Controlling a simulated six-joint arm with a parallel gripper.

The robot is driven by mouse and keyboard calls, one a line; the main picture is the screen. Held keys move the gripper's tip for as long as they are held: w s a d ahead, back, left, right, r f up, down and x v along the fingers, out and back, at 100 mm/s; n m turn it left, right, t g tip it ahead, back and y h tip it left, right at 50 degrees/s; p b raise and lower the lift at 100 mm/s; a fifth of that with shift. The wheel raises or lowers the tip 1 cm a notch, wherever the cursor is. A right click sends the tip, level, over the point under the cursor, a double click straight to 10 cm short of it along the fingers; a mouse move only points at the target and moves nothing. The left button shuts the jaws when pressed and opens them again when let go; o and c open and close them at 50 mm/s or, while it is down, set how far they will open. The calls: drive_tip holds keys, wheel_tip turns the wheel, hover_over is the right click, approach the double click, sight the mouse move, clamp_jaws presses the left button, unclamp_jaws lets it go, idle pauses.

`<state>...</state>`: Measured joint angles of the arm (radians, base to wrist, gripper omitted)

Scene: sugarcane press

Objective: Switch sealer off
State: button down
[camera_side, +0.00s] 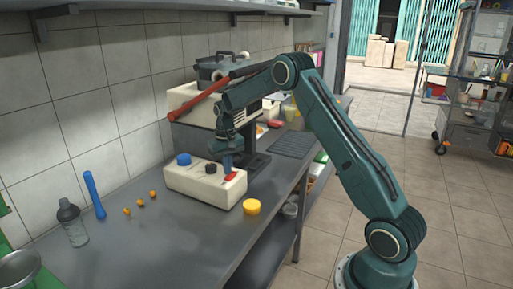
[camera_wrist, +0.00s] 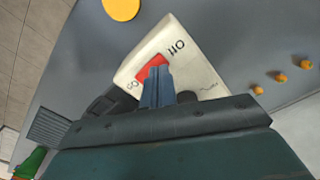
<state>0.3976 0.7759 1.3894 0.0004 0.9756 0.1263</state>
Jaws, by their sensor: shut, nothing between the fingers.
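The sealer (camera_side: 205,186) is a cream box on the grey counter with a blue knob (camera_side: 184,159), a black knob (camera_side: 210,168) and a red switch (camera_side: 231,176) on top. In the wrist view its cream panel (camera_wrist: 196,72) shows dark markings beside the red switch (camera_wrist: 150,64). My gripper (camera_side: 227,163) points down at the switch, shut and empty. In the wrist view its closed blue fingers (camera_wrist: 157,76) overlap the switch and hide part of it. I cannot tell whether they touch it, or which way the switch is set.
A yellow disc (camera_side: 251,206) lies at the counter edge just right of the sealer. A bottle (camera_side: 71,224), a blue stick-like object (camera_side: 94,194) and small orange pieces (camera_side: 140,203) are to the left. A machine with a red bar (camera_side: 205,99) stands behind.

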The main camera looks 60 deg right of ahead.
sight(228, 178)
wheel_tip(228, 178, up, 6)
drive_tip(key=shift+f, duration=0.25)
idle(0.6)
drive_tip(key=s+a+r+n+t, duration=0.3)
drive_tip(key=s+a+r, duration=1)
drive_tip(key=a+r, duration=0.15)
drive_tip(key=s+a+n+t, duration=0.1)
drive_tip(key=s+a, duration=0.2)
drive_tip(key=s, duration=0.7)
drive_tip(key=s+a+n+t, duration=0.1)
drive_tip(key=s+a, duration=0.3)
drive_tip(key=s, duration=0.6)
drive_tip(key=shift+f+n+t, duration=0.3)
drive_tip(key=shift+n, duration=0.2)
